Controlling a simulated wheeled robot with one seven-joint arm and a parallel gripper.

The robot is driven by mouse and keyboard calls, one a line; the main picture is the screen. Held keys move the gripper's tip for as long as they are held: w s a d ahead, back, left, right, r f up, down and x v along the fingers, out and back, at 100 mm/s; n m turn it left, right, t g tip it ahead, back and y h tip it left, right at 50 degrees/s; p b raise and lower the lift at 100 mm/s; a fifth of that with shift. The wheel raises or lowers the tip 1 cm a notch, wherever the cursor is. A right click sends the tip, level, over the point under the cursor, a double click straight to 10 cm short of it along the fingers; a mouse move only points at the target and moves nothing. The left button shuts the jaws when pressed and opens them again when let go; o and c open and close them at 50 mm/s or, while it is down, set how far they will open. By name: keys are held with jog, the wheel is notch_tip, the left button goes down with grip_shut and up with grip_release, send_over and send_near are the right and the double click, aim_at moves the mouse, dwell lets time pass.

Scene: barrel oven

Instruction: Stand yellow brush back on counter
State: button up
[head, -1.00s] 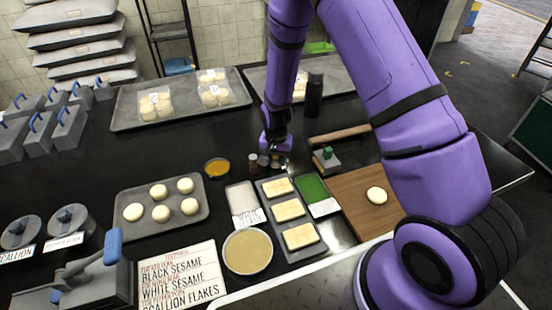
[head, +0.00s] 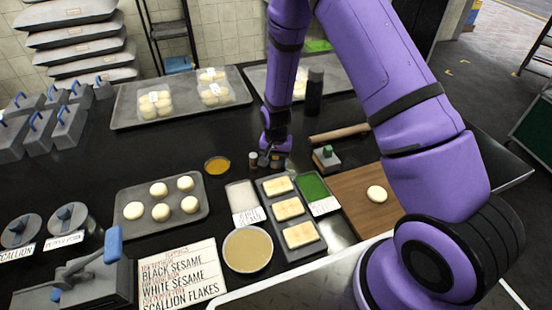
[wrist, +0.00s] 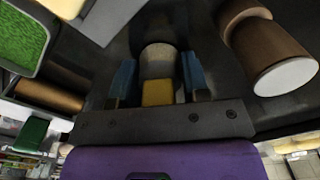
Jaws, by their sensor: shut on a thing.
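My gripper (head: 268,157) is low over the dark counter (head: 100,172), just behind the tray of rectangular pastries. In the wrist view, its two blue fingers (wrist: 160,82) stand on either side of the yellow brush (wrist: 157,92) and are shut on it. A yellow block-like part of the brush is near the palm. A rounded pale grey part (wrist: 158,61) lies beyond it, between the fingers. In the head view the brush is too small and hidden to make out. I cannot tell whether it touches the counter.
A small brown-and-white jar (head: 253,160) stands close to the left of my gripper. An orange sauce bowl (head: 217,166) is farther left. The pastry tray (head: 318,246), a green-filled tray (head: 313,187) and a green-knobbed block (head: 327,158) are nearby. A tall dark bottle (head: 315,92) stands behind.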

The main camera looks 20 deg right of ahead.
jog(key=shift+f, duration=0.15)
jog(key=o, duration=0.9)
jog(key=shift+o, duration=0.2)
notch_tip(320, 180, up, 12)
jog(key=shift+f, duration=0.15)
jog(key=s+d+r+n+t, duration=0.15)
jog(key=s+r, duration=0.35)
jog(key=r, duration=0.7)
jog(key=s+d+r+n+t, duration=0.15)
jog(key=s+r, duration=0.35)
jog(key=r, duration=0.6)
jog(key=s+d+r+n+t, duration=0.1)
jog(key=s+r, duration=0.4)
jog(key=s, duration=0.5)
jog(key=s+d+r+n+t, duration=0.1)
jog(key=s+d+r+n, duration=0.1)
jog(key=s+r, duration=0.4)
jog(key=s+d, duration=0.1)
jog(key=s, duration=0.3)
